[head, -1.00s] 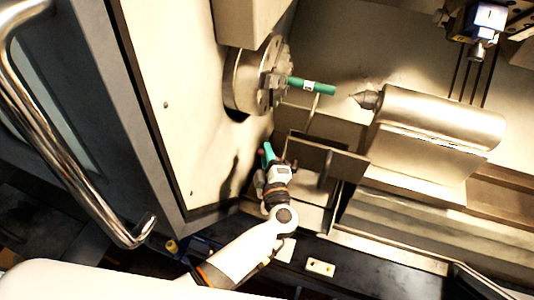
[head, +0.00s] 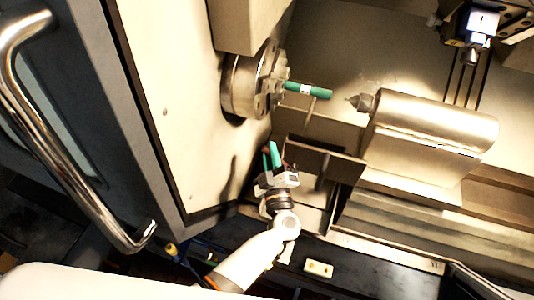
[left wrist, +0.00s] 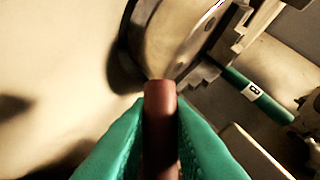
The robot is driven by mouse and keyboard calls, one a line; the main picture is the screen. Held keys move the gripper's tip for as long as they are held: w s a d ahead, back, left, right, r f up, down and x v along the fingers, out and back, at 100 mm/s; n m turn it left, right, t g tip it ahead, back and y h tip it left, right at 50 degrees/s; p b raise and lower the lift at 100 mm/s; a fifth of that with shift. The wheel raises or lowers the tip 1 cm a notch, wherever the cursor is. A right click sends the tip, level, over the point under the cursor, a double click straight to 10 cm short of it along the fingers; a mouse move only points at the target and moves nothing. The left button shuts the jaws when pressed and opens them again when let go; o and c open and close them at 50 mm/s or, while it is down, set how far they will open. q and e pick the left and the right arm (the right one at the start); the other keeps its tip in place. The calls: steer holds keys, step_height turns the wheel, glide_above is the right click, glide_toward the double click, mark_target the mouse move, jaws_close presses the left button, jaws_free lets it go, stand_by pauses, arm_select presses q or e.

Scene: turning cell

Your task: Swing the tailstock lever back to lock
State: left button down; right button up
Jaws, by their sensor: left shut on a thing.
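My left gripper (head: 271,155) has green fingers and is in front of and below the chuck. In the left wrist view its fingers (left wrist: 160,145) are shut on a dark reddish-brown bar (left wrist: 160,112). The bar's blunt end points toward the chuck, clear of the fingertips. The tailstock (head: 435,122) is a pale metal body to the right, with its pointed centre (head: 361,102) facing the chuck. I cannot make out a lever on it. My left gripper is well to the left of the tailstock. My right gripper is not in view.
The chuck (head: 252,85) holds a green bar (head: 306,90) with a white label; a gap shows between bar and centre. A tool turret (head: 484,22) hangs at upper right. A door with a chrome handle (head: 60,155) is at left. Brown plates (head: 335,162) stand beside my gripper.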

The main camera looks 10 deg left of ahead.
arm_select(q)
steer(key=shift+s+d+r+m+t+h, duration=0.1)
steer(key=shift+d+r+m+t+h, duration=0.2)
steer(key=shift+m, duration=0.45)
steer(key=shift+s+d+r+m+t+h, duration=0.1)
steer(key=shift+d+r+m+t, duration=0.25)
steer(key=shift+m, duration=0.4)
steer(key=shift+f, duration=0.1)
steer(key=c, duration=1.4)
jaws_free()
steer(key=shift+o, duration=0.3)
steer(key=shift+w, duration=0.1)
